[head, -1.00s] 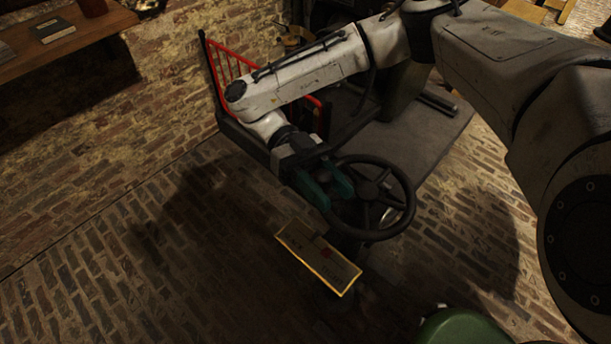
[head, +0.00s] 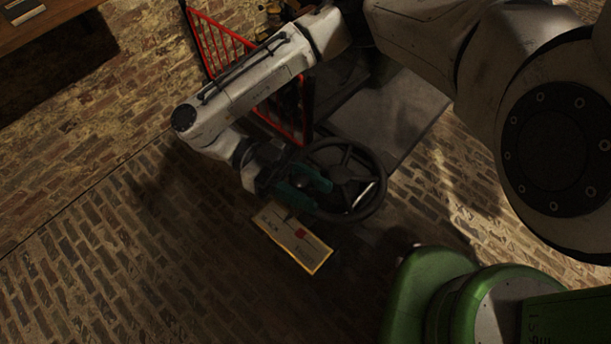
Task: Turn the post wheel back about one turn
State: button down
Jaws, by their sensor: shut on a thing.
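The post wheel (head: 375,166) is a dark spoked handwheel in the middle of the head view, seen tilted from above. My gripper (head: 318,190) has green fingers and reaches in from the left of the wheel. It is shut on the wheel's rim at the rim's left side. The exact contact of the fingers is dark and partly hidden. The post under the wheel is mostly hidden.
A red railing (head: 222,50) stands behind my arm, beside a grey platform (head: 395,115). A wooden shelf (head: 45,28) runs along the brick wall at upper left. Open brick floor (head: 120,250) lies at lower left.

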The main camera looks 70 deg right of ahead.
jog(key=shift+s+a+r+n+g+h+p, duration=0.1)
jog(key=shift+s+n+g+h+p, duration=0.2)
jog(key=shift+n+h, duration=0.35)
jog(key=shift+s+a+r+n+h+p, duration=0.1)
jog(key=shift+s+n+h, duration=0.35)
jog(key=shift+h, duration=0.4)
jog(key=c, duration=0.8)
grip_release()
jog(key=shift+d, duration=0.1)
jog(key=shift+o, duration=0.2)
jog(key=shift+f, duration=0.1)
jog(key=shift+w, duration=0.55)
jog(key=w+b, duration=0.1)
jog(key=w, duration=0.8)
jog(key=shift+w, duration=0.35)
